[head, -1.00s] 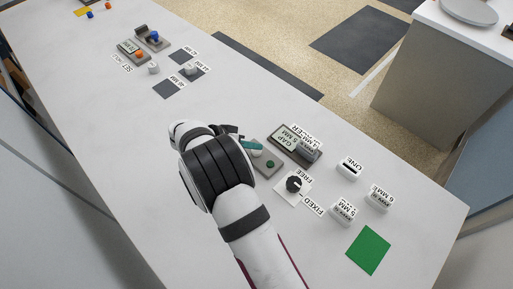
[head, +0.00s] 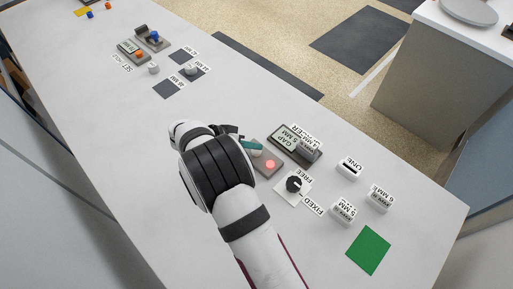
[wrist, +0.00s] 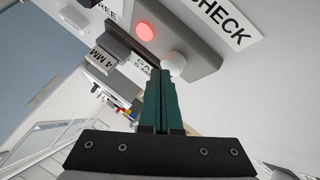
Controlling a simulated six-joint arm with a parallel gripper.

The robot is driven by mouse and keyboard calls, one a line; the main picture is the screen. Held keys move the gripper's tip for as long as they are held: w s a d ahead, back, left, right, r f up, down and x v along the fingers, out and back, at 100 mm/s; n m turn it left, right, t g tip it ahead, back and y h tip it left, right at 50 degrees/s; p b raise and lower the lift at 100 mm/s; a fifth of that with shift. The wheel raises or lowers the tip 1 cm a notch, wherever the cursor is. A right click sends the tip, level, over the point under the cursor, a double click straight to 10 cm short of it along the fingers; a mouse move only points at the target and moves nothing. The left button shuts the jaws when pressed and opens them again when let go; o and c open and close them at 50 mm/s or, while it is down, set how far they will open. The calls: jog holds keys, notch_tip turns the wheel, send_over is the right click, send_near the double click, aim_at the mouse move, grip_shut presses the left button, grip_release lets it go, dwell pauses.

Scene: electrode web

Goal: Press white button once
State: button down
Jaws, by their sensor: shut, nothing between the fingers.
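The white button (wrist: 173,63) is a pale round knob on a grey box (wrist: 193,42) in the wrist view, beside a lit red lamp (wrist: 146,31). In the head view the lamp (head: 270,164) glows red on the box, and the button is mostly hidden by my gripper. My gripper (wrist: 159,80) has its teal fingers shut together and empty. Its tips are right at the button's edge in the wrist view; I cannot tell whether they press it. The teal fingertips (head: 251,146) also show over the box in the head view.
A gap display (head: 287,141) stands just behind the box. A black FREE/FIXED dial (head: 294,184) is in front of it. White labelled blocks (head: 343,212) and a green square (head: 368,250) lie to the right. The table's left middle is clear.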

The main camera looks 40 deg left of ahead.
aim_at(253, 151)
jog(key=shift+r, duration=0.6)
jog(key=shift+r, duration=0.1)
jog(key=shift+r, duration=2.4)
jog(key=w+d+r+m+g+h, duration=0.1)
jog(key=d+r+m+g, duration=0.3)
jog(key=d, duration=1)
jog(key=w+d+r+m+g, duration=0.1)
jog(key=d+r+m+g, duration=0.15)
jog(key=d+r, duration=0.8)
jog(key=s+d+f+m+g+y, duration=0.2)
jog(key=s+d+f+m+y, duration=0.1)
jog(key=s+d, duration=1.1)
jog(key=s+m+y, duration=0.1)
jog(key=s+y, duration=0.1)
jog(key=s, duration=0.1)
jog(key=shift+y, duration=0.3)
